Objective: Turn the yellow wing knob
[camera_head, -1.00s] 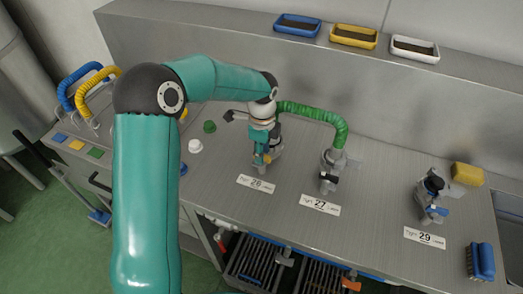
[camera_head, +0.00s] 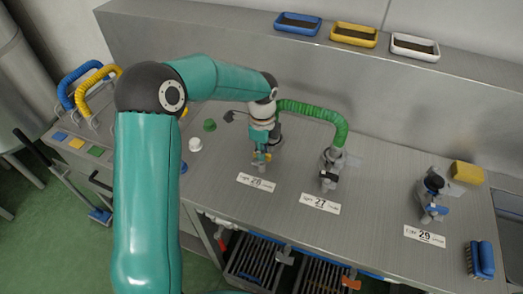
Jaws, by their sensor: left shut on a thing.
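My left arm comes in from the left and reaches over the steel bench. My left gripper (camera_head: 261,154) points down at the fitting above label 26 and is shut on the yellow wing knob (camera_head: 262,158). Only a small yellow part of the knob shows; the fingers and wrist hide the rest. The grey fitting (camera_head: 275,138) under it is mostly covered by the gripper. My right gripper is not in view.
A green hose (camera_head: 318,112) arches from beside my left wrist to the fitting at label 27 (camera_head: 320,204). White and green caps (camera_head: 195,144) lie left of the gripper.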

